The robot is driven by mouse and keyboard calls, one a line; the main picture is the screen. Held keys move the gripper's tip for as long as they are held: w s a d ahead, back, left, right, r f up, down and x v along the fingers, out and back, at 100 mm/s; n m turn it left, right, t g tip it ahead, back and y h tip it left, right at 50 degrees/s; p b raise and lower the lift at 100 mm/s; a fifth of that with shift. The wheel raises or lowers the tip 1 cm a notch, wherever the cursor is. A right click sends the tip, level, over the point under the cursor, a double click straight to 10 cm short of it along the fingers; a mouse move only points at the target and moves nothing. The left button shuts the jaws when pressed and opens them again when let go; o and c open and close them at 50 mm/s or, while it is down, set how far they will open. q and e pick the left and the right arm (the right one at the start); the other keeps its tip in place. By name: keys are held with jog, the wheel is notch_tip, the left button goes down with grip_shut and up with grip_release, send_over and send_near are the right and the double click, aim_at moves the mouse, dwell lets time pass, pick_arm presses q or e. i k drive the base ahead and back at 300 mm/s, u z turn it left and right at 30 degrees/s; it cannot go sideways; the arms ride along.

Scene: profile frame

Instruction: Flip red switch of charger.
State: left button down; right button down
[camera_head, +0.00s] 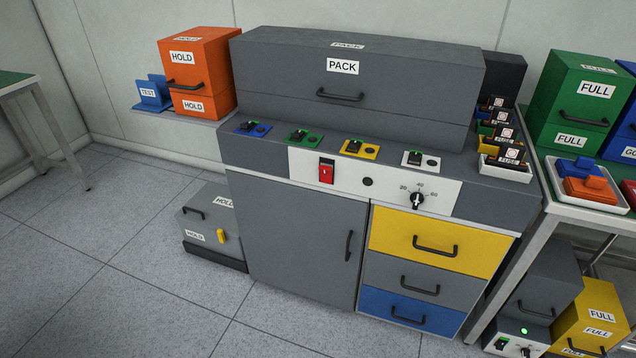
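A red rocker switch (326,172) sits on the left part of the white front panel (385,190) of a large grey cabinet (290,230), which I take to be the charger. Its lower part is bright red with a small white mark, and its top is darker. I cannot tell whether it is on or off. A round black button or lamp (368,182) and a black dial (417,201) marked with numbers are to its right on the same panel. Neither of my grippers is in view, and nothing touches the switch.
A grey PACK box (350,90) stands on the cabinet behind several small coloured switch plates. An orange HOLD box (203,75) stands at left. The floor (120,270) at front left is clear.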

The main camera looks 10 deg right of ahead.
aim_at(325, 172)
jog(key=u, duration=0.1)
jog(key=i, duration=0.5)
jog(key=z, duration=1.45)
